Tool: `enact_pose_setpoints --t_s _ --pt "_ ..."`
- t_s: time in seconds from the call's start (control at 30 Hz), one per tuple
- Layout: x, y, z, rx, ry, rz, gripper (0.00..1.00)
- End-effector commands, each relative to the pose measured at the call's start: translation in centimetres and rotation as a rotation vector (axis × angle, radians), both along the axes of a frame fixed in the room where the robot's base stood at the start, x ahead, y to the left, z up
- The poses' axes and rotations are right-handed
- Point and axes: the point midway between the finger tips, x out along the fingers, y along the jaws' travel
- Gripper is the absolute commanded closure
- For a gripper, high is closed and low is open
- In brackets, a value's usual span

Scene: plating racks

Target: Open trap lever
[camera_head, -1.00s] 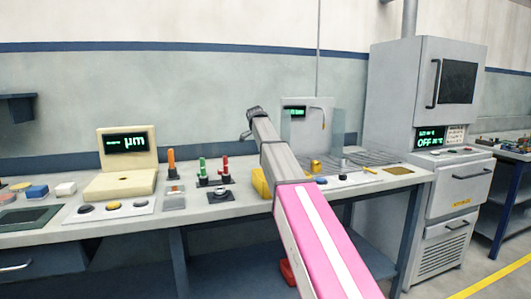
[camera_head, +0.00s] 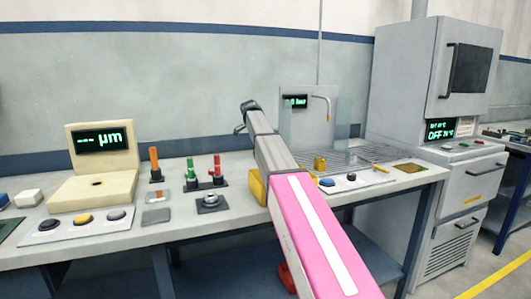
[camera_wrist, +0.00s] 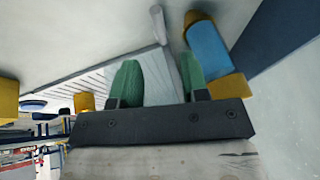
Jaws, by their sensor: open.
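I cannot tell for sure which part is the trap lever.
A basin unit with a spout (camera_head: 308,118) stands behind the grating. A yellow bin (camera_head: 257,188) is partly behind my arm. Coloured posts (camera_head: 217,170) and a cream gauge (camera_head: 100,165) stand on the bench to the left. A tall grey oven (camera_head: 455,90) stands right.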

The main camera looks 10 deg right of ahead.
Motion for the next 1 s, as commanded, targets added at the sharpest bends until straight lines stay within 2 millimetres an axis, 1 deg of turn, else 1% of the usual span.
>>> enact_pose_setpoints --t_s 0.03,0.2,0.4,0.57,0.83,0.87,0.9,0.97,1.0 --pt "0.3 -0.4 -1.0 0.0 0.002 -0.001 0.59" --pt "1.0 -1.4 -3.7 0.0 0.002 -0.002 0.59" --pt "1.6 -2.2 -5.8 0.0 0.0 0.0 0.59" --pt "1.8 -2.4 -6.5 0.0 0.0 0.0 0.59" --pt "1.8 -2.5 -6.6 0.0 0.0 0.0 0.59" --pt "1.8 -2.5 -6.6 0.0 0.0 0.0 0.65" --pt "1.8 -2.5 -6.6 0.0 0.0 0.0 0.78" --pt "1.8 -2.5 -6.6 0.0 0.0 0.0 0.98" --pt "1.8 -2.5 -6.6 0.0 0.0 0.0 1.0"
